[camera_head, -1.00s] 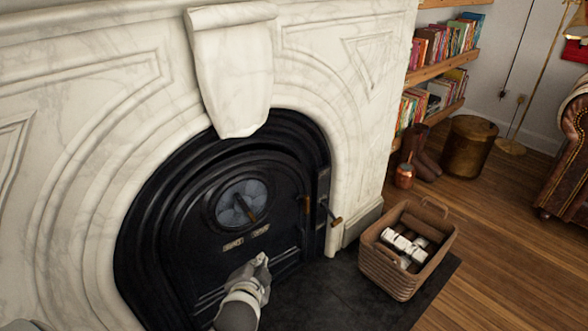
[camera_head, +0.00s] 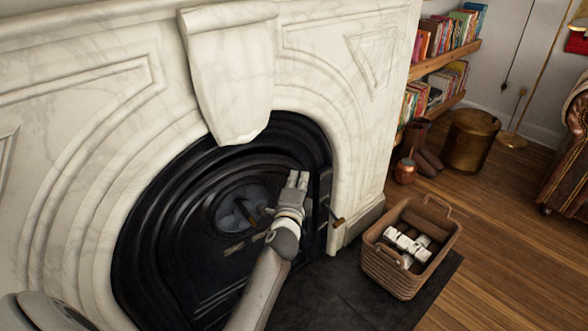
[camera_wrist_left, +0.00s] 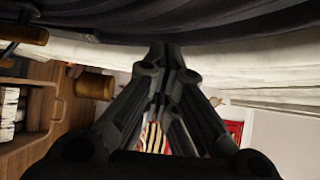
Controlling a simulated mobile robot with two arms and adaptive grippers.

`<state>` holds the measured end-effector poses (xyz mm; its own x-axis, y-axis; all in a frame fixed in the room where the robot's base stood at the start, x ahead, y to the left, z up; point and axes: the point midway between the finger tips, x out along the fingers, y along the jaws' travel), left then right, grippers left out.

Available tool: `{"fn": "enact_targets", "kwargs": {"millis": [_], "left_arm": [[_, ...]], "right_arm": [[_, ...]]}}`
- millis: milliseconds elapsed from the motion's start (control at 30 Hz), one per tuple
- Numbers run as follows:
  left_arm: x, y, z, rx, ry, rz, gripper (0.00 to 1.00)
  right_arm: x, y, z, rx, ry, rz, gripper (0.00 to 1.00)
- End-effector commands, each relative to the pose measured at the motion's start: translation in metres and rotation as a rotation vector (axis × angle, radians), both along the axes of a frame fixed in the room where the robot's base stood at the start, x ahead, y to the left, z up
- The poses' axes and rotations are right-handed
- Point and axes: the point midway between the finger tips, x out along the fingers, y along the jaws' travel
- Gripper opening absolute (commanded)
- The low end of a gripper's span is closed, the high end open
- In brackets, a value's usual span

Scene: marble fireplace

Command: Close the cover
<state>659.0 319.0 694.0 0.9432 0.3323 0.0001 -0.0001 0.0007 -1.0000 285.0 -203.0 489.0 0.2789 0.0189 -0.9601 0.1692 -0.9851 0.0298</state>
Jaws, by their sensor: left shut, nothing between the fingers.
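The cover is a black arched fireplace door (camera_head: 200,262) with a round window (camera_head: 238,210) and small plates below it. It sits in a black arched frame in the head view; I cannot tell whether it is fully closed. My left gripper (camera_head: 298,180) is in front of the door's upper right part, fingers together and empty, pointing up. My forearm hides part of the door's right side. In the left wrist view the shut fingers (camera_wrist_left: 167,52) point towards a dark surface along the top; contact cannot be told. My right gripper is not in view.
A wooden-tipped latch handle (camera_head: 337,220) sticks out right of the door. A wicker basket (camera_head: 385,272) of logs stands on the dark hearth slab (camera_head: 325,300). White marble (camera_head: 235,75) surrounds the arch. A brass bucket (camera_head: 470,140) and bookshelves (camera_head: 445,58) stand farther right.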

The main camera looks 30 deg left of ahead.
Motion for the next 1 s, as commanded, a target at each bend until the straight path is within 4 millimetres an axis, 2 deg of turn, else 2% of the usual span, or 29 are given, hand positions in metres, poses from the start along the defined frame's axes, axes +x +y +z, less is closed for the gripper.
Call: {"fn": "enact_targets", "kwargs": {"millis": [100,300,500,600,900,1000], "left_arm": [[0.021,0.008,0.0,0.0,-0.002,0.0,0.0],[0.033,0.034,0.0,0.001,0.0,0.001,0.0],[0.037,0.043,0.0,-0.002,-0.001,0.0,0.0],[0.037,0.044,0.0,-0.002,0.0,0.0,0.0],[0.039,0.047,-0.002,-0.002,-0.001,0.008,0.0],[0.043,0.054,-0.003,-0.001,0.0,0.028,0.0]], "right_arm": [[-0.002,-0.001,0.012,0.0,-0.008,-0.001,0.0],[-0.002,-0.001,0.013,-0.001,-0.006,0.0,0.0],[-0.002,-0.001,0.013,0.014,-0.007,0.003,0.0],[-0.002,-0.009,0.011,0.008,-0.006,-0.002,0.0],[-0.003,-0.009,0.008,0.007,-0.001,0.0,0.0],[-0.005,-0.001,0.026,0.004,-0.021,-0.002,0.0]]}}
